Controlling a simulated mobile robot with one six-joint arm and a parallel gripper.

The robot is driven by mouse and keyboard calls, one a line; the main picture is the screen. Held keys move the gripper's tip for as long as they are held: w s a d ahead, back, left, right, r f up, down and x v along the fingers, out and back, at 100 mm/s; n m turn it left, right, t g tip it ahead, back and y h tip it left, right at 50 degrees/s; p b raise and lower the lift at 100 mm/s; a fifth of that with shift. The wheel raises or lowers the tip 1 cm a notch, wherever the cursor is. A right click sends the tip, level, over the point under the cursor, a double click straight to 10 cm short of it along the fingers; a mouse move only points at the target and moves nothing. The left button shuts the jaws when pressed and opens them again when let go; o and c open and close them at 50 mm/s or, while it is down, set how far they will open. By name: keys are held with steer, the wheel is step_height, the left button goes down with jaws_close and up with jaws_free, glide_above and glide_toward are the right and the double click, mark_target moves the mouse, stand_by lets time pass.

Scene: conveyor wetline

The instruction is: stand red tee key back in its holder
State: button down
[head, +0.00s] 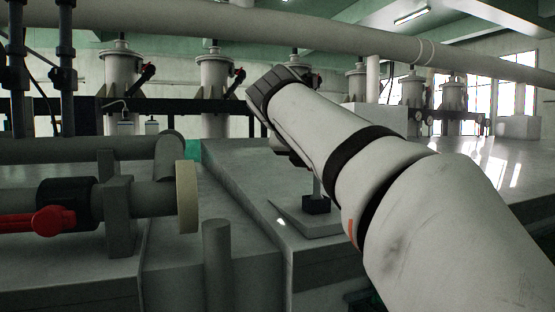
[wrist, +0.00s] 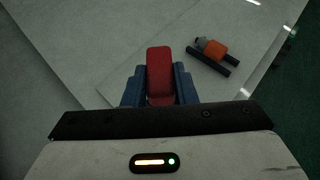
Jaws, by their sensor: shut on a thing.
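The red tee key (wrist: 159,72) shows in the wrist view as a red bar between the blue fingers of my gripper (wrist: 160,88). My gripper is shut on it. In the head view my gripper (head: 284,98) is largely hidden by my own arm, over the grey bench. A small black block (head: 316,206), which looks like the holder, sits on a low grey plate below it. A thin grey rod (head: 317,185) comes down to the block from beneath my gripper. I cannot tell whether the rod is inside the block or just above it.
A black and orange object (wrist: 214,48) lies on the plate to the right in the wrist view. Pipework with a red valve handle (head: 54,220) and an upright grey post (head: 217,265) stand at left.

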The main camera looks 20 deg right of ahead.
steer(key=c, duration=1.2)
jaws_free()
steer(key=shift+o, duration=0.2)
steer(key=v, duration=1.2)
steer(key=shift+b, duration=0.4)
